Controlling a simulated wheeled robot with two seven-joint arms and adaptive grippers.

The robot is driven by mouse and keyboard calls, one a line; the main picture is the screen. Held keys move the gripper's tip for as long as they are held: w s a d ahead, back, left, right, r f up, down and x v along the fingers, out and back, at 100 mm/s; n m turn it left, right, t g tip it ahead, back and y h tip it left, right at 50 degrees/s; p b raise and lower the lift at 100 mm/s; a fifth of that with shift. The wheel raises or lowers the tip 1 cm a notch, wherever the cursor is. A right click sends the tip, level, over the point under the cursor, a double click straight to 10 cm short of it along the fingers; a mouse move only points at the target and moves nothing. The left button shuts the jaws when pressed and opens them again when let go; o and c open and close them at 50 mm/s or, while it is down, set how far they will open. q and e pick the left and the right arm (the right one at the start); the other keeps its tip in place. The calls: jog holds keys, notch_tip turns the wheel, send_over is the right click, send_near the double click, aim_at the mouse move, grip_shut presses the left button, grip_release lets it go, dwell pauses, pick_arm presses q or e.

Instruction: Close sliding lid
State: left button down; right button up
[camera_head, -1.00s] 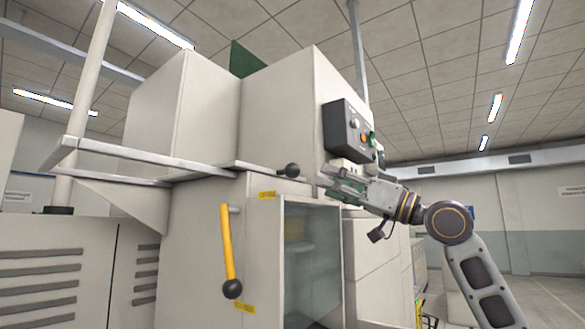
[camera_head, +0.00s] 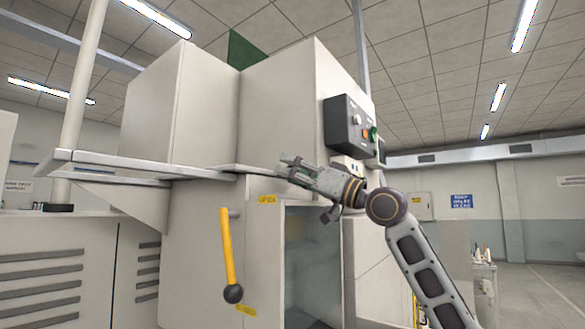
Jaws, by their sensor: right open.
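A large pale machine (camera_head: 285,110) fills the middle of the view. A flat ledge or rail (camera_head: 190,171) runs along it between the upper housing and the lower cabinet, and I cannot tell whether it is the sliding lid. A glass-fronted opening (camera_head: 312,265) is in the lower cabinet, with a yellow lever (camera_head: 227,247) ending in a black ball to its left. My right gripper (camera_head: 287,163) is open at the right end of the ledge, in front of the machine, with its fingers pointing left. The black knob at that end is hidden behind it. My left gripper is not in view.
A dark control box (camera_head: 345,125) with buttons juts from the housing above my right gripper. A pale post (camera_head: 85,85) stands at the left. Bottles on a stand (camera_head: 485,260) are at the far right, with open floor beyond.

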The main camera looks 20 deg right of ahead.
jog(key=shift+w+a+r, duration=0.1)
jog(key=shift+c, duration=0.5)
grip_shut()
